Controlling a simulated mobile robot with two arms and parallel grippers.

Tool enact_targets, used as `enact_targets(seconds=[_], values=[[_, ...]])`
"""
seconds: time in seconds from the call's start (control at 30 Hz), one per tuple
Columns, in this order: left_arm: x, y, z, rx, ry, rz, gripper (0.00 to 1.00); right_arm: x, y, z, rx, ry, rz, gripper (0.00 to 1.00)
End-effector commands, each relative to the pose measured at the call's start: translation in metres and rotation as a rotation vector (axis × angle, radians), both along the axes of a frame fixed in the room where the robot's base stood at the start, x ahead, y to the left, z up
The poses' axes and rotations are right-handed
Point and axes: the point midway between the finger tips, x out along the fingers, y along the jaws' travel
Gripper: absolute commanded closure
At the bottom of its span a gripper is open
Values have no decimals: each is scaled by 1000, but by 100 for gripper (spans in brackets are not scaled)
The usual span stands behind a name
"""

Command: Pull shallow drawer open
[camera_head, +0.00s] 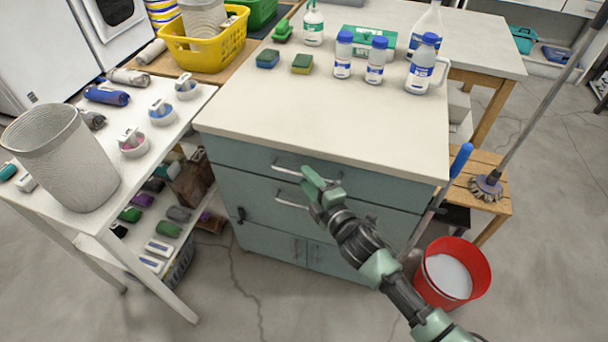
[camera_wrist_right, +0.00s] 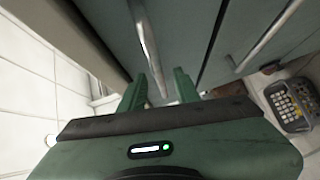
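The grey-green cabinet (camera_head: 262,238) has a shallow top drawer (camera_head: 235,155) with a metal bar handle (camera_head: 288,168); the drawer looks shut. A second drawer with its own handle (camera_head: 288,203) is below it. My right gripper (camera_head: 312,178) is at the right part of the top handle and hides some of it. In the right wrist view, the two green fingers (camera_wrist_right: 160,88) are apart, and a handle bar (camera_wrist_right: 147,45) shows between them. I cannot tell whether they touch it. My left gripper is not in view.
Bottles and sponges stand on the white cabinet top (camera_head: 300,115). A red bucket (camera_head: 472,265) is on the floor at the right, near a wooden stool (camera_head: 485,165). A white shelf table (camera_head: 120,195) stands at the left. The floor before the cabinet is clear.

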Motion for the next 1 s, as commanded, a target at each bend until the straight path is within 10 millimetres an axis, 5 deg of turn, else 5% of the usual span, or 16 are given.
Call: enact_targets(seconds=[0.2,0.5,0.63,1.0], values=[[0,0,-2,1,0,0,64,19,10,-3,2,1,1,68],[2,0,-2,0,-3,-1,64,21,11,-4,1,2,0,68],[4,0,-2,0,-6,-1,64,21,11,-4,1,2,0,100],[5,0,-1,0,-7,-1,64,21,11,-4,1,3,0,100]])
